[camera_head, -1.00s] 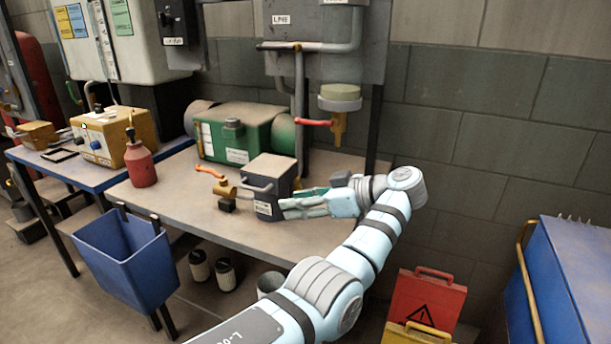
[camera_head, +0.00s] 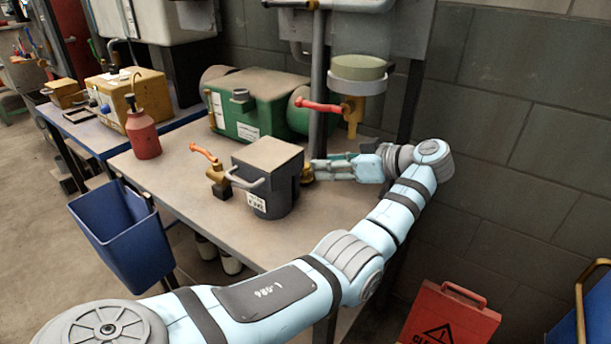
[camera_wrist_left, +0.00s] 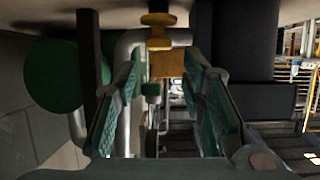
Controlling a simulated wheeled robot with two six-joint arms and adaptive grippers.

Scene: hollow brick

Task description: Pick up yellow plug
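A small yellow fitting, which looks like the yellow plug (camera_head: 307,172), sits at the right side of the dark grey box (camera_head: 270,165) on the workbench. It is mostly hidden in the head view. In the left wrist view, a yellow-orange fitting (camera_wrist_left: 167,63) shows ahead between the fingertips; I cannot tell whether they touch it. My left gripper (camera_head: 320,171) reaches in from the right of the box, fingers pointing left. In the left wrist view its teal-padded fingers (camera_wrist_left: 160,80) are spread apart with nothing clearly held. My right gripper is not in view.
The workbench (camera_head: 170,185) carries a red bottle (camera_head: 143,135), a green machine (camera_head: 255,105) and a brass valve with orange handle (camera_head: 215,172). A yellow tap with red handle (camera_head: 354,115) hangs above my wrist. A blue bin (camera_head: 120,235) hangs in front.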

